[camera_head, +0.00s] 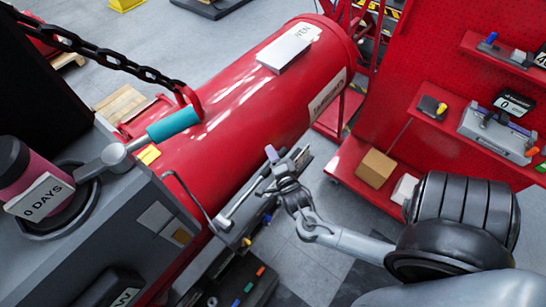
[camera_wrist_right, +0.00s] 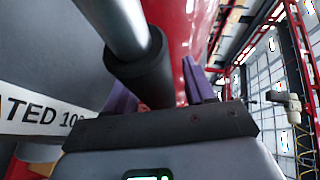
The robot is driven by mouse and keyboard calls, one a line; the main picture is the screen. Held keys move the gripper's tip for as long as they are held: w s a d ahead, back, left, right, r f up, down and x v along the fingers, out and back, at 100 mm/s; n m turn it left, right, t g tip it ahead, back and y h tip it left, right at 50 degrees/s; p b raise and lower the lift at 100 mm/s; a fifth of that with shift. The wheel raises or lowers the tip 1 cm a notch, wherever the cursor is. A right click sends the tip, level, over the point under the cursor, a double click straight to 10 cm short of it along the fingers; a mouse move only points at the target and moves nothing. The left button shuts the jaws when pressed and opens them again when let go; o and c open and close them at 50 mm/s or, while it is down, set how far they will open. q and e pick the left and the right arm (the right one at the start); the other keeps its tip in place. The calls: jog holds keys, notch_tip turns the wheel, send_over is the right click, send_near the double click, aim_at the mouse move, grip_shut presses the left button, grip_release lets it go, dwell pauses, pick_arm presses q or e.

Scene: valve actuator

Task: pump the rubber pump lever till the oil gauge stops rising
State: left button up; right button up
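The pump lever (camera_head: 240,203) is a thin metal rod beside the red tank, at the edge of the grey machine. In the right wrist view its black rubber sleeve (camera_wrist_right: 138,66) comes down from the top, between the purple fingers. My right gripper (camera_head: 279,160) is at the lever's upper end. Its fingers (camera_wrist_right: 168,90) are apart around the sleeve, with a red gap beside the right finger; the sleeve partly hides the left finger. My left gripper is not in view. I cannot make out an oil gauge.
A large red tank (camera_head: 232,105) lies across the middle. A teal-handled lever (camera_head: 172,123) and a pink container (camera_head: 40,190) are on the grey machine at left. A red shelf rack (camera_head: 425,130) with a cardboard box (camera_head: 375,168) stands at right. Floor (camera_head: 310,262) is clear below my right arm.

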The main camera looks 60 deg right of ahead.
jog(key=b+v, duration=0.1)
jog(key=v, duration=0.9)
jog(key=shift+s+a+b, duration=0.2)
jog(key=shift+s+b, duration=0.1)
jog(key=shift+b, duration=0.1)
jog(key=shift+r, duration=0.15)
